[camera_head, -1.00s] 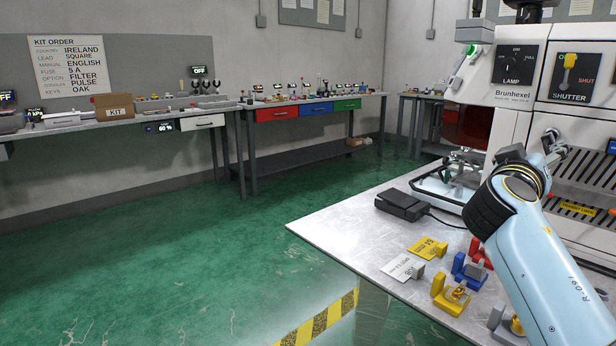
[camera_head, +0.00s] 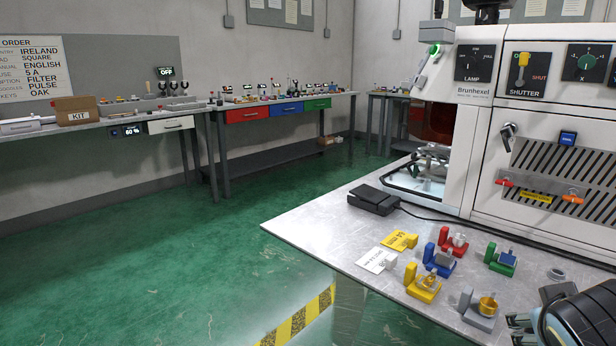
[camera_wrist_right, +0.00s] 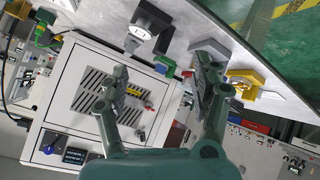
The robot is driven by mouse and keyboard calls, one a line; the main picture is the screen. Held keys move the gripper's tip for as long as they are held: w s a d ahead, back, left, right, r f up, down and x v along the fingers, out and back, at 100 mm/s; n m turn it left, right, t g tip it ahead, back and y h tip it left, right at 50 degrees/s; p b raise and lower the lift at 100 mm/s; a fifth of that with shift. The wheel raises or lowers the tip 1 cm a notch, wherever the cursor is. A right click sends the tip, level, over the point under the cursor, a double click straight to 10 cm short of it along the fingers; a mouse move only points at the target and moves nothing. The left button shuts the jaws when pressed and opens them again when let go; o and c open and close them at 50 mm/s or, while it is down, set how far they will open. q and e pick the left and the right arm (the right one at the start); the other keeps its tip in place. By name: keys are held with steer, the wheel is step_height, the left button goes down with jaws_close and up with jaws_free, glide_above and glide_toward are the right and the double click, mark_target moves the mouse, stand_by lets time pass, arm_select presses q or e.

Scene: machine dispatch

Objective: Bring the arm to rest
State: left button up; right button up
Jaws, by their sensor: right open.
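My right arm (camera_head: 585,322) shows only at the lower right corner of the head view, low beside the table's right part. In the right wrist view my right gripper (camera_wrist_right: 162,85) is open, with two teal-grey fingers spread apart and nothing between their tips. Behind the fingers are the white machine's slotted panel (camera_wrist_right: 98,92) and small fixtures, among them a yellow one (camera_wrist_right: 252,80) and a green one (camera_wrist_right: 165,66). Whether the fingers touch anything cannot be told. My left gripper is in neither view.
The metal table (camera_head: 310,220) bears a black box (camera_head: 372,199), several coloured fixtures such as the red one (camera_head: 453,242), and the white Brunhexel machine (camera_head: 482,130). Green floor (camera_head: 150,260) is clear to the left. Benches with a KIT box (camera_head: 77,111) stand along the back wall.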

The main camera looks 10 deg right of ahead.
steer(key=s+a+f+n+g+y, duration=0.25)
steer(key=s+a, duration=0.25)
steer(key=s, duration=0.3)
steer(key=s+a+f+n+g+y, duration=0.15)
steer(key=s+a+y, duration=0.3)
steer(key=s, duration=0.45)
step_height(320, 180, down, 25)
steer(key=s+d+g+h, duration=0.1)
steer(key=d, duration=0.2)
steer(key=s+f+m+g, duration=0.1)
steer(key=s+f, duration=1.5)
steer(key=s, duration=0.2)
steer(key=shift+s+d+f, duration=0.25)
steer(key=shift+s+d, duration=0.05)
steer(key=shift+s, duration=0.05)
